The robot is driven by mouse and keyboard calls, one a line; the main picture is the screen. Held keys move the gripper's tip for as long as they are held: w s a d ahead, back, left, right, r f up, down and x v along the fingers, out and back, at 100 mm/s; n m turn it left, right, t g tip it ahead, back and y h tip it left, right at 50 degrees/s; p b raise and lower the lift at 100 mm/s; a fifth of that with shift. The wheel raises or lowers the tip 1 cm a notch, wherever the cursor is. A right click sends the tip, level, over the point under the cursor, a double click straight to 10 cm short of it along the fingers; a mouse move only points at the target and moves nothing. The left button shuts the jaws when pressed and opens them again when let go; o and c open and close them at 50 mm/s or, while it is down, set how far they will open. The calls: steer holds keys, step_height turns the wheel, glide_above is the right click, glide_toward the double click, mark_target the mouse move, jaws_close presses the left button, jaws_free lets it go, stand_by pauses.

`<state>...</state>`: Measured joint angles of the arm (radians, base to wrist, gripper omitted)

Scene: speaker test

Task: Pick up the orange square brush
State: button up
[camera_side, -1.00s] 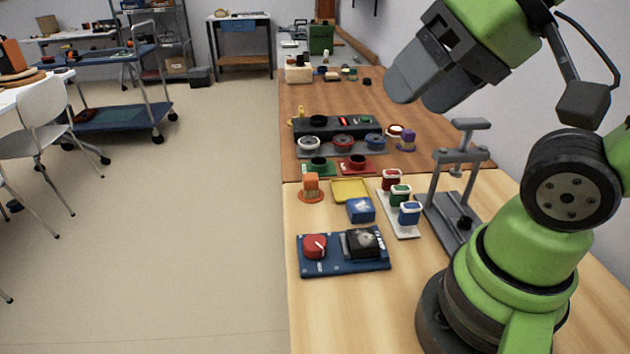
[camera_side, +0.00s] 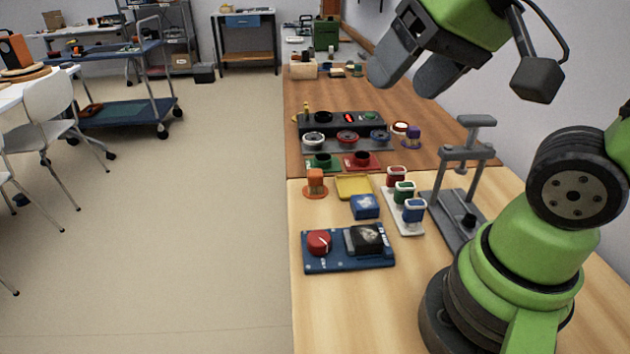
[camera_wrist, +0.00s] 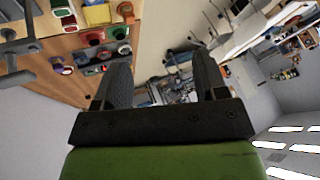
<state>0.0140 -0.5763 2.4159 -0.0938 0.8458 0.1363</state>
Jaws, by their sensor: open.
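An orange piece (camera_side: 316,183) stands on the bench near its left edge. It has a blocky upright top on a flat round orange base; I cannot make out bristles. It is the orange piece closest to the task's brush. In the wrist view an orange piece (camera_wrist: 127,9) shows at the top edge, partly cut off. My gripper (camera_side: 404,82) is high above the bench, up and to the right of the orange piece, well apart from it. Its two fingers (camera_wrist: 160,75) are spread with nothing between them.
A yellow tray (camera_side: 354,185) and blue box (camera_side: 365,207) stand right of the orange piece. A blue board (camera_side: 346,262) lies in front. A white strip with red, green and blue pieces (camera_side: 404,193) and a grey press stand (camera_side: 466,150) are further right. Green and red trays sit behind.

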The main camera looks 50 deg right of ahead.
steer(key=w+d+f+m+g+h, duration=0.2)
steer(key=w+d+f, duration=0.15)
steer(key=w, duration=0.55)
steer(key=m+h, duration=0.2)
glide_toward(315, 172)
steer(key=shift+g, duration=0.7)
steer(key=x, duration=0.2)
steer(key=w+x, duration=0.1)
steer(key=x, duration=0.3)
steer(key=shift+w+d, duration=0.25)
steer(key=shift+a+x, duration=0.15)
steer(key=shift+x, duration=1.2)
steer(key=shift+a+x, duration=0.1)
steer(key=shift+x, duration=1.3)
steer(key=shift+s+f, duration=0.1)
steer(key=shift+s, duration=0.05)
steer(key=shift+c, duration=0.2)
steer(key=c, duration=1)
steer(key=shift+c, duration=0.2)
